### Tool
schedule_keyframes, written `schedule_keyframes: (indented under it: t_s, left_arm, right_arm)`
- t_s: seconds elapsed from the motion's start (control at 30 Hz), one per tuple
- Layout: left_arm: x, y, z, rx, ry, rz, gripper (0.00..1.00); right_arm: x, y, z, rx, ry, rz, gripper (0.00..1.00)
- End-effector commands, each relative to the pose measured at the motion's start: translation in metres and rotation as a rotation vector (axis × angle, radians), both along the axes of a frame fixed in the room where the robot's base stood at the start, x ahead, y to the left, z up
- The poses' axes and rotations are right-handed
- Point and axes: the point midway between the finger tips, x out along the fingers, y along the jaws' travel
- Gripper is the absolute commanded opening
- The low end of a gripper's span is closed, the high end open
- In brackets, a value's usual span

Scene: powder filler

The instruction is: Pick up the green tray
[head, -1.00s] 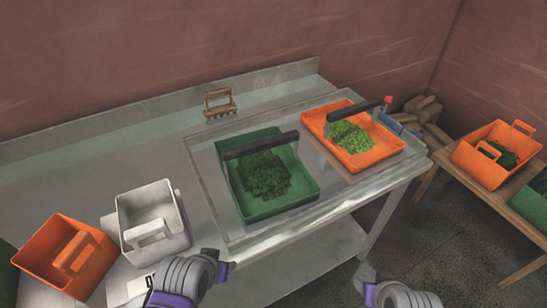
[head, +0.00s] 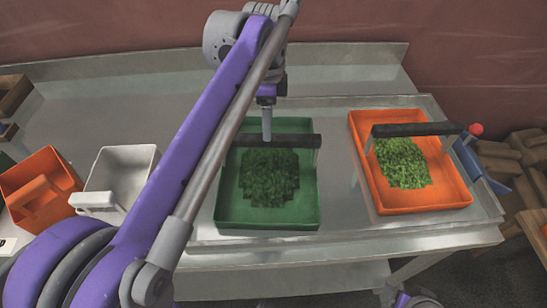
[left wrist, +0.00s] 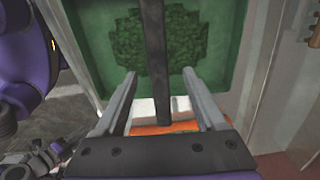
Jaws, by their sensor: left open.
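The green tray (head: 308,205) with dark green leafy contents sits on the steel table, in the middle of the head view. Its black bar handle (head: 300,141) crosses above the contents. My left gripper (head: 267,130) is over the tray at the handle, pointing down. In the left wrist view the open fingers (left wrist: 163,103) lie on either side of the black handle (left wrist: 154,45), with visible gaps. The green tray (left wrist: 88,50) is beyond them. My left arm hides part of the tray's left side in the head view. My right gripper is not in view.
An orange tray (head: 457,199) with lighter leaves and a black handle stands to the right. A white bin (head: 134,160) and an orange bin (head: 62,172) stand to the left. A red knob (head: 476,129) is beyond the orange tray. The table's back strip is clear.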

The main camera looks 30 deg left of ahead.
Motion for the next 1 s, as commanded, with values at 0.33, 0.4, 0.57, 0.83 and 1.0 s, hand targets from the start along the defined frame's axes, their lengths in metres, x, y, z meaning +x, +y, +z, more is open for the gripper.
schedule_keyframes:
  t_s: [0.33,0.4,0.57,0.83,1.0]
  left_arm:
    - [0.000,-0.001,-0.039,0.000,-0.002,0.003,0.72]
    - [0.001,-0.002,-0.048,0.000,-0.002,0.003,0.72]
    - [0.002,-0.004,-0.073,0.000,-0.002,0.003,0.72]
    - [0.002,-0.004,-0.086,0.000,-0.002,0.004,0.72]
    - [0.002,-0.004,-0.086,0.000,-0.002,0.004,0.62]
  right_arm:
    - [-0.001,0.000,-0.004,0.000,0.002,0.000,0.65]
    - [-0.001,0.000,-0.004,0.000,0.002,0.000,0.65]
    - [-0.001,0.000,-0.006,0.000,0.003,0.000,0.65]
    - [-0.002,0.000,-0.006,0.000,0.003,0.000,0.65]
    - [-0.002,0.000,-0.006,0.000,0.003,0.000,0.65]
